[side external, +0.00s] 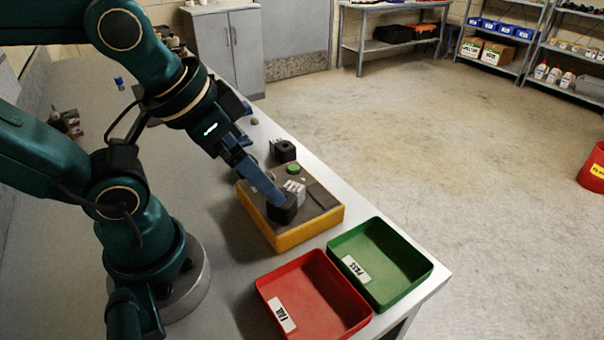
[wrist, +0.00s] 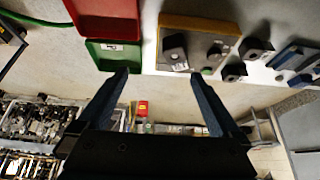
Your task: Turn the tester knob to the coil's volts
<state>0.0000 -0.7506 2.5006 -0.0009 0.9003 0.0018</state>
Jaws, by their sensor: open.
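The tester is a yellow box with a grey top (side external: 325,216), standing on the bench; it also shows at the top of the wrist view (wrist: 225,24). A black block-shaped coil (side external: 289,213) sits on it, also in the wrist view (wrist: 175,50). In the side view I cannot make the knob out.
A red FAIL bin (side external: 297,269) and a green PASS bin (side external: 416,254) stand in front of the tester, near the bench end. More black coils (wrist: 259,46) lie on the bench beyond the tester.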

